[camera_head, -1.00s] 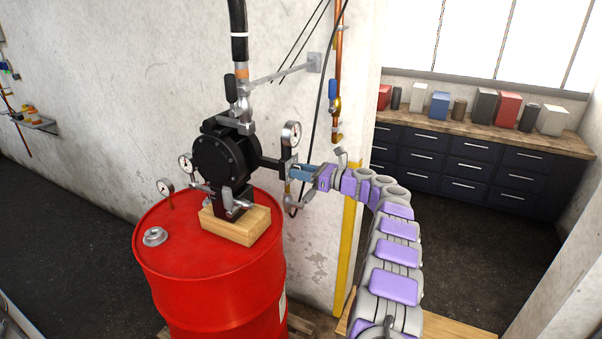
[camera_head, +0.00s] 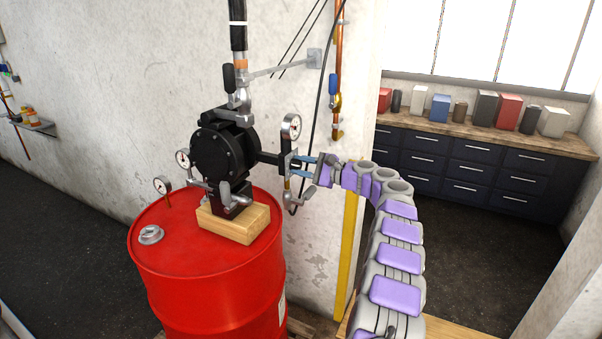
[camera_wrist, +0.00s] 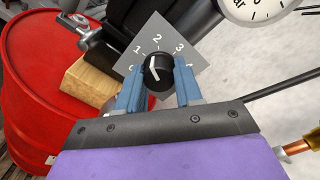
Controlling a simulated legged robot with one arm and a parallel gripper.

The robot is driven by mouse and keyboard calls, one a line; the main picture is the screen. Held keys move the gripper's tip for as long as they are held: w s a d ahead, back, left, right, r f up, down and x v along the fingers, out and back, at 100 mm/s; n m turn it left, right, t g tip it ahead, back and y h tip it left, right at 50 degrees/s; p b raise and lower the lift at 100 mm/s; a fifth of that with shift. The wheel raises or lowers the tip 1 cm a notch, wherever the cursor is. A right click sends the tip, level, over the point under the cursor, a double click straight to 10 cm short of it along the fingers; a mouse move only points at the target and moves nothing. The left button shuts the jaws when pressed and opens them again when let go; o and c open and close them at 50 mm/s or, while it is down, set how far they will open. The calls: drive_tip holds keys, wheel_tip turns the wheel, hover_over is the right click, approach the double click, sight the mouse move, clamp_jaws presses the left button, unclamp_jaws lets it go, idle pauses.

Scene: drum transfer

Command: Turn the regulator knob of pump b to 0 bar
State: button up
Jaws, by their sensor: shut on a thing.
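The regulator knob (camera_wrist: 158,72) is a black round knob with a white pointer line, on a grey plate (camera_wrist: 133,62) marked with numbers including 1, 2 and 3. The pointer is directed up and slightly left, seemingly between 1 and 2. My gripper (camera_wrist: 159,84) has its two blue fingers on either side of the knob, shut on it. In the head view my gripper (camera_head: 302,167) is at the regulator beside the gauge (camera_head: 291,127); the knob is hidden there. The black pump (camera_head: 226,152) stands on a wooden block on the red drum.
The red drum (camera_head: 207,265) carries the wooden block (camera_head: 233,222) and a small gauge (camera_head: 162,186). A copper pipe (camera_head: 337,100) and hanging black cables are on the wall close to my gripper. A workbench (camera_head: 480,130) stands at the back right.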

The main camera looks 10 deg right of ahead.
drive_tip(key=n+b, duration=0.1)
drive_tip(key=n, duration=0.1)
drive_tip(key=n+b, duration=0.2)
drive_tip(key=shift+f, duration=0.3)
drive_tip(key=n+b, duration=0.3)
drive_tip(key=n, duration=0.1)
drive_tip(key=shift+f+t, duration=0.1)
drive_tip(key=shift+t, duration=0.2)
drive_tip(key=n+b, duration=0.3)
drive_tip(key=n, duration=0.2)
drive_tip(key=shift+s, duration=0.1)
drive_tip(key=shift+n, duration=0.3)
drive_tip(key=o, duration=1)
drive_tip(key=shift+r+h, duration=0.2)
drive_tip(key=shift+h, duration=0.1)
drive_tip(key=shift+d, duration=0.1)
